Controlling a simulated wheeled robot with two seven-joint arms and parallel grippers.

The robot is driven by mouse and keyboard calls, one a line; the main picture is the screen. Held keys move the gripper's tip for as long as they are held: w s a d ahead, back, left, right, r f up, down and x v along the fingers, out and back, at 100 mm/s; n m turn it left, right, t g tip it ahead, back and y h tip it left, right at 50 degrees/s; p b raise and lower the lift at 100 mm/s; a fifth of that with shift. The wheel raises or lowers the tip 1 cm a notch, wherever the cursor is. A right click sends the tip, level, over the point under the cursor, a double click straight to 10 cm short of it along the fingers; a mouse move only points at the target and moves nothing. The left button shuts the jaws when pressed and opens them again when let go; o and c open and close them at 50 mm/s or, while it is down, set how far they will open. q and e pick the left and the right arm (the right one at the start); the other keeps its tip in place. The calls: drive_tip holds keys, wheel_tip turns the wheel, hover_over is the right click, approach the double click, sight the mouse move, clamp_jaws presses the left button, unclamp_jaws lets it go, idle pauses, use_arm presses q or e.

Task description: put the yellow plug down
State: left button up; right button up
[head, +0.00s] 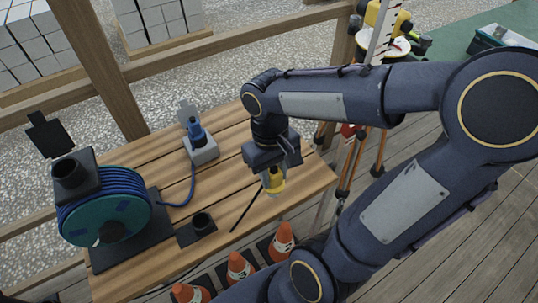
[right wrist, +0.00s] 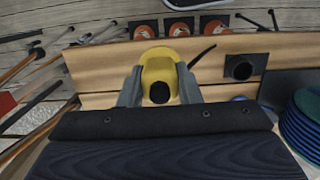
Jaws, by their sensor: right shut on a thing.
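The yellow plug (head: 274,182) is at the right end of the wooden bench (head: 165,248) in the head view. In the right wrist view the plug (right wrist: 158,72) sits between the two fingers, with its dark round end facing the camera. My right gripper (head: 272,172) is shut on it and points down at the bench; the right wrist view also shows the gripper (right wrist: 160,90). A black cable runs from the plug to the left over the planks. I cannot tell whether the plug touches the bench. My left gripper is not in view.
A blue hose reel (head: 105,212) stands at the bench's left. A grey socket box (head: 201,148) with a blue plug (head: 195,130) is at the back, and a black holder (head: 200,224) is near the front. Several orange cones (head: 239,266) stand below the front edge. Bare planks lie between.

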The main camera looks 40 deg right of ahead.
drive_tip(key=shift+w+d+f+p, duration=0.4)
drive_tip(key=shift+w+d+f, duration=0.9)
drive_tip(key=shift+w+f, duration=0.75)
drive_tip(key=shift+w+d+f+p, duration=0.4)
drive_tip(key=shift+w+d+f, duration=0.9)
drive_tip(key=shift+w+f, duration=0.8)
drive_tip(key=shift+w+d+f+p, duration=0.4)
drive_tip(key=shift+w+d+f, duration=0.9)
drive_tip(key=shift+w+f, duration=0.75)
drive_tip(key=shift+s+f, duration=0.2)
drive_tip(key=shift+s, duration=0.15)
drive_tip(key=shift+f, duration=0.15)
drive_tip(key=shift+f+b, duration=0.15)
drive_tip(key=shift+b, duration=0.15)
drive_tip(key=o, duration=1.1)
